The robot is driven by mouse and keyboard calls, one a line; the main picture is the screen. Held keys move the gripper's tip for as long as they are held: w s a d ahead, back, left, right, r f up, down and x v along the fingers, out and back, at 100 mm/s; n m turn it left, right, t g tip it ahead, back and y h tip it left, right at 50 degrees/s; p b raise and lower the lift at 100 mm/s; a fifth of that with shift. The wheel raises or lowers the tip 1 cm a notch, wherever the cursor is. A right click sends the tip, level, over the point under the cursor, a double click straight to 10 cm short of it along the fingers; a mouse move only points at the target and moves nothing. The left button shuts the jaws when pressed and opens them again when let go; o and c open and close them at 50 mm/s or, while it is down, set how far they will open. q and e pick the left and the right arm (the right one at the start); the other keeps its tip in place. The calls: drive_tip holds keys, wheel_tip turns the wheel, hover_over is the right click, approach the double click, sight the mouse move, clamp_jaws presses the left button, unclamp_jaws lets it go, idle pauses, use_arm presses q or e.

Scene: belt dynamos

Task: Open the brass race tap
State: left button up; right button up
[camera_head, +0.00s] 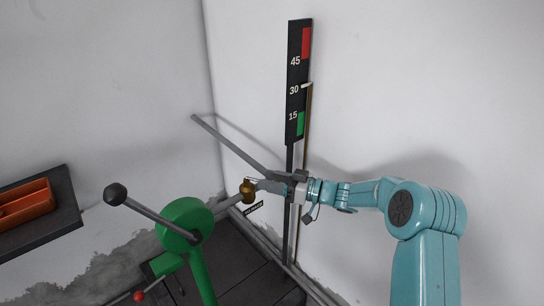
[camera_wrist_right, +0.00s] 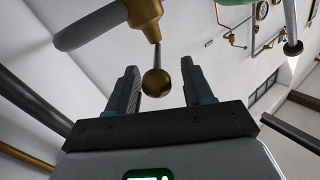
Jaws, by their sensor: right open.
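The brass tap (camera_head: 248,192) sits on a grey pipe near the wall corner in the head view. Its brass body (camera_wrist_right: 143,12) shows at the top of the right wrist view, with a thin stem ending in a round brass knob (camera_wrist_right: 156,82). My right gripper (camera_head: 262,184) reaches in from the right, beside the tap. In the wrist view its two fingers (camera_wrist_right: 161,80) stand apart, with the knob between them and gaps visible on both sides. The fingers partly overlap the tap in the head view. My left gripper is in neither view.
A green machine (camera_head: 187,222) with a black-knobbed lever (camera_head: 115,194) stands left of the tap. A black gauge board (camera_head: 298,80) on a post rises behind my right gripper. An orange tray (camera_head: 25,203) lies on a dark shelf at far left.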

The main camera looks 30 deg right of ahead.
wheel_tip(320, 180, up, 19)
drive_tip(key=p, duration=0.2)
drive_tip(key=shift+r, duration=0.1)
